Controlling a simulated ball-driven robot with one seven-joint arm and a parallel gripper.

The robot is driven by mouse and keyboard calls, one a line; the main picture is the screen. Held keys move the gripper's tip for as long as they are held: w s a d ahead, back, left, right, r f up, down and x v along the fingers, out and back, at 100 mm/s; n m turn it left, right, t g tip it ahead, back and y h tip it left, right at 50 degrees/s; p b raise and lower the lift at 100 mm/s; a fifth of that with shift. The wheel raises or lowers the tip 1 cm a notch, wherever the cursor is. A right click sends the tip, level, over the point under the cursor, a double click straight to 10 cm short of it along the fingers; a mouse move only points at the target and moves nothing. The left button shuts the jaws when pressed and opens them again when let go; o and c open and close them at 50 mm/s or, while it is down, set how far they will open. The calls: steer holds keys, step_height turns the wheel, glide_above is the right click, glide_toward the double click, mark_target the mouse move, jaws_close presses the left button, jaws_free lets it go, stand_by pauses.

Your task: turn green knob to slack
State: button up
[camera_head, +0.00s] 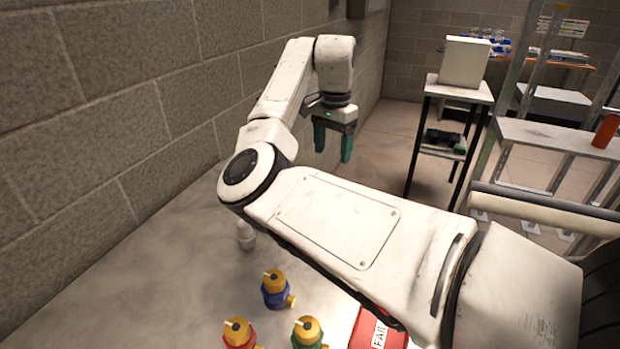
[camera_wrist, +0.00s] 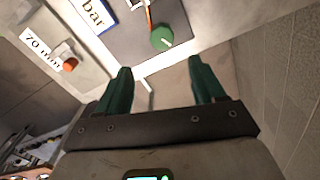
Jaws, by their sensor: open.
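A round green knob (camera_wrist: 161,40) with a pale pointer mark shows at the top of the wrist view, on a dark panel (camera_wrist: 130,42). My gripper (camera_wrist: 160,68) is open, with its two green fingers apart and nothing between them. In the wrist view the knob appears beyond the fingertips, between their directions and apart from them. In the head view my gripper (camera_head: 333,146) hangs from the bent arm near the block wall, fingers pointing down.
In the wrist view, a "bar" label (camera_wrist: 92,14) and an orange knob (camera_wrist: 70,64) by a "70 mm" label are near. In the head view, blue (camera_head: 276,290), red (camera_head: 239,335) and green (camera_head: 308,335) yellow-topped items stand on the metal table below my arm. A block wall (camera_head: 130,90) runs left.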

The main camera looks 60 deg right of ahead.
steer(key=f, duration=1)
steer(key=shift+w+f, duration=0.2)
steer(key=shift+f, duration=0.15)
steer(key=c, duration=1.1)
steer(key=shift+o, duration=0.2)
steer(key=shift+p, duration=0.3)
